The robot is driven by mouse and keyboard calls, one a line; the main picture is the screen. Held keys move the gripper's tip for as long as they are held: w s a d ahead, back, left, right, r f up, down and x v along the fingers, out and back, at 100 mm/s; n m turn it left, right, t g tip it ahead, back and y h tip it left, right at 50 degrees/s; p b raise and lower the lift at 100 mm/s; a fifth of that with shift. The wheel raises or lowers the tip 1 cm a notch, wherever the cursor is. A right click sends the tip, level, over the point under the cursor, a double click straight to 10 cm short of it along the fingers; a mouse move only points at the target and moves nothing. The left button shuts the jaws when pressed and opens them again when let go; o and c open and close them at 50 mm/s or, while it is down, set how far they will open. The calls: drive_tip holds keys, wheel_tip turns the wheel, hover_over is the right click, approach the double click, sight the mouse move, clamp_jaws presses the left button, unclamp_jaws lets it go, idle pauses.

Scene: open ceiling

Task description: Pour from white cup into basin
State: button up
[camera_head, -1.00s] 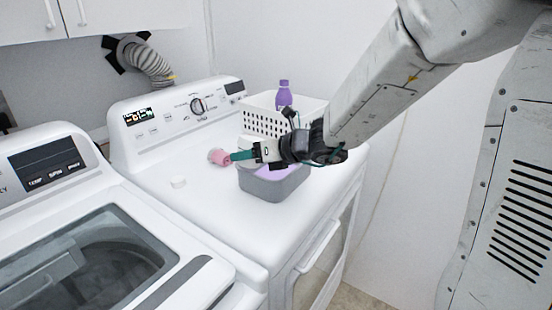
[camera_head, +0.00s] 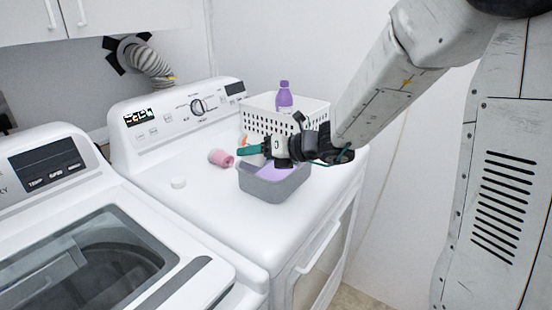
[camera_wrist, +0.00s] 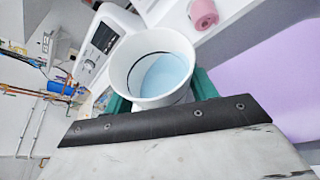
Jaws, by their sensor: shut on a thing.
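My gripper (camera_head: 252,148) is shut on the white cup (camera_wrist: 134,91), with its green fingers at the cup's sides in the wrist view. Light blue liquid (camera_wrist: 166,76) lies inside the cup. The basin (camera_head: 273,191) is a grey tub on the dryer top, with a lilac inside. My gripper is above its back part. The basin's lilac inside (camera_wrist: 272,88) fills the right of the wrist view, beside the cup.
A white perforated basket (camera_head: 262,122) with a purple bottle (camera_head: 285,98) stands behind the basin. The dryer's front top is clear.

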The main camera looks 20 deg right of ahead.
sight(262, 141)
drive_tip(key=shift+w+d+r+m+y, duration=0.15)
drive_tip(key=shift+d+r+m+y, duration=0.15)
drive_tip(key=shift+r+m+y, duration=0.25)
idle(0.8)
drive_tip(key=shift+r+m+y+b, duration=0.35)
drive_tip(key=shift+m+y, duration=0.05)
drive_tip(key=shift+m, duration=0.4)
drive_tip(key=shift+r+m+y+b, duration=0.35)
drive_tip(key=shift+m, duration=0.4)
idle(1.0)
drive_tip(key=shift+w+d+f+m+y, duration=0.15)
drive_tip(key=shift+f+m+y, duration=0.25)
drive_tip(key=shift+m, duration=0.2)
idle(0.7)
drive_tip(key=shift+w+d+r+m+y, duration=0.2)
drive_tip(key=shift+d+m, duration=0.15)
drive_tip(key=shift+m, duration=0.05)
drive_tip(key=shift+w+d+r+m+y, duration=0.2)
drive_tip(key=shift+d+m, duration=0.1)
drive_tip(key=shift+m, duration=0.1)
idle(0.7)
drive_tip(key=shift+d+r+m+t, duration=0.15)
drive_tip(key=shift+r+m+t, duration=0.2)
drive_tip(key=shift+m, duration=0.45)
idle(0.5)
